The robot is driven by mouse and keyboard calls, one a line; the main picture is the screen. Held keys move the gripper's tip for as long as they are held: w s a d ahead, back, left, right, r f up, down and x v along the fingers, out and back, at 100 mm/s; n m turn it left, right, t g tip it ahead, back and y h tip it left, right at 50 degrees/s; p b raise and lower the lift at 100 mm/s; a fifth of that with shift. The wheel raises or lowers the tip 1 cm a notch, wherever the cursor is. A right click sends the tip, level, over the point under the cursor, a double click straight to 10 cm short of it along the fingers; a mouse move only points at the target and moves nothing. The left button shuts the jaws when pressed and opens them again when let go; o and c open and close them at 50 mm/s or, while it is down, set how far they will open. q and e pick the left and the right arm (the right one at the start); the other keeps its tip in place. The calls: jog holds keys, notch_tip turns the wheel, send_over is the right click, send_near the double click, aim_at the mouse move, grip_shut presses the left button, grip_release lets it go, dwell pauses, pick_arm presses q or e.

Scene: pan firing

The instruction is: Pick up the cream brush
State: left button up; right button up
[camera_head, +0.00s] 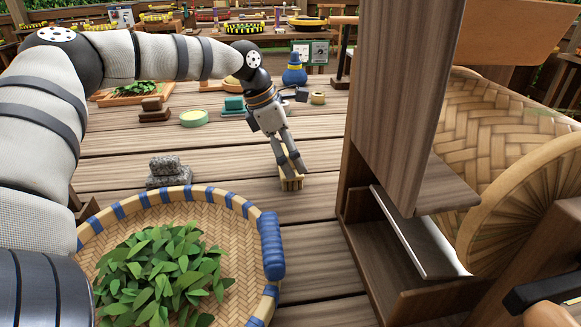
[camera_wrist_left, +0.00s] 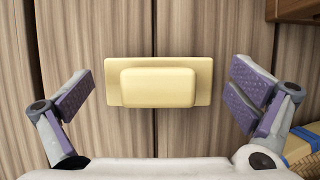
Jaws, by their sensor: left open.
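The cream brush (camera_head: 291,183) lies on the wooden plank table, in the middle of the head view. In the left wrist view the brush (camera_wrist_left: 158,82) shows from above as a pale yellow flat plate with a raised rounded block. My left gripper (camera_head: 291,168) points down right over the brush and partly covers it in the head view. In the left wrist view its open fingers (camera_wrist_left: 160,98) stand apart on the left and right of the brush, with clear gaps to it.
A round woven tray (camera_head: 131,205) with green leaves and blue bindings stands front left. A stacked grey stone (camera_head: 168,170) is behind it. A tall wooden machine (camera_head: 397,100) with a woven drum (camera_head: 510,130) blocks the right side. A blue bottle (camera_head: 294,74) stands farther back.

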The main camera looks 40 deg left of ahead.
pick_arm(q)
jog(key=x, duration=0.2)
jog(key=shift+w+f, duration=0.15)
jog(key=shift+f, duration=0.2)
jog(key=c, duration=1)
jog(key=shift+o, duration=0.2)
jog(key=shift+r, duration=0.2)
notch_tip(320, 180, up, 10)
jog(key=shift+f, duration=0.1)
jog(key=o, duration=0.3)
jog(key=shift+f, duration=0.1)
jog(key=shift+c, duration=0.4)
